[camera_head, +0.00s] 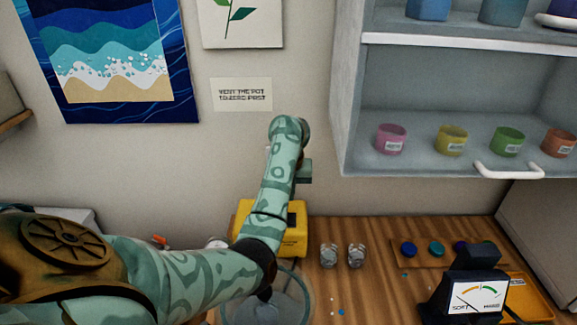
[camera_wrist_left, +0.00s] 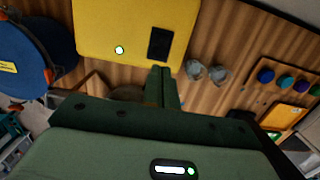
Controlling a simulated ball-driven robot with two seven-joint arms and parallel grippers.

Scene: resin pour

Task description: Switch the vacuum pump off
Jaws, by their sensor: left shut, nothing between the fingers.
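The yellow vacuum pump (camera_head: 296,238) stands at the back of the wooden bench, partly hidden by my left arm. In the left wrist view the pump (camera_wrist_left: 98,28) shows a round, green-lit spot (camera_wrist_left: 119,50) and a black rectangular switch (camera_wrist_left: 160,44) on its yellow face. My left gripper (camera_wrist_left: 161,72) is shut and empty, with its fingertips just below the black switch in that view. I cannot tell whether they touch the pump. In the head view the left gripper (camera_head: 304,172) shows only partly, above the pump. My right gripper is in neither view.
Two small clear cups (camera_head: 343,256) stand right of the pump. A clear round vessel (camera_head: 296,300) is in front of it. A blue pot (camera_wrist_left: 30,62) is left in the wrist view.

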